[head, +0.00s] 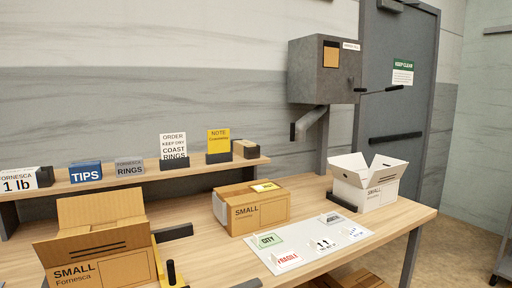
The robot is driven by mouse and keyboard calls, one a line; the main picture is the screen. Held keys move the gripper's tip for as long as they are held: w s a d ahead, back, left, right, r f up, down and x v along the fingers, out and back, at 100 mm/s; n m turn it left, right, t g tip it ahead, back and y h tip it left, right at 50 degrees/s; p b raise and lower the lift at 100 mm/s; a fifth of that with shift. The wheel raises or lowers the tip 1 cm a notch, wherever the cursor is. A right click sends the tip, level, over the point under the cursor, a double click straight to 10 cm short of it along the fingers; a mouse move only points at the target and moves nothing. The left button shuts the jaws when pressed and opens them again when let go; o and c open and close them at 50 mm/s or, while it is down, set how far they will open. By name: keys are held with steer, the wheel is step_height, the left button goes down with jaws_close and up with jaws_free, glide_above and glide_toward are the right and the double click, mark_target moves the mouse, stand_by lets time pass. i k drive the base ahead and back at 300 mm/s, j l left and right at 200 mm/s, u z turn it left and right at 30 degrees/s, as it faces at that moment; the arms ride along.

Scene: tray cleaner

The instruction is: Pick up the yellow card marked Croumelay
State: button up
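A yellow card (218,141) headed NOTE, with a smaller line of text that looks like Croumelay, stands upright in the head view. Its lower edge sits in a dark holder (219,158) on the raised wooden shelf, towards the shelf's right end. I cannot make out my gripper in this view, so its place and opening do not show.
A white ORDER card (173,146) stands left of the yellow card, and a small dark box (246,149) stands right. A closed carton (265,210) with a yellow label, an open brown carton (95,260) and a white carton (378,192) occupy the table (190,232) below.

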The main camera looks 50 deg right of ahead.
mark_target(219, 140)
steer(key=z, duration=1.25)
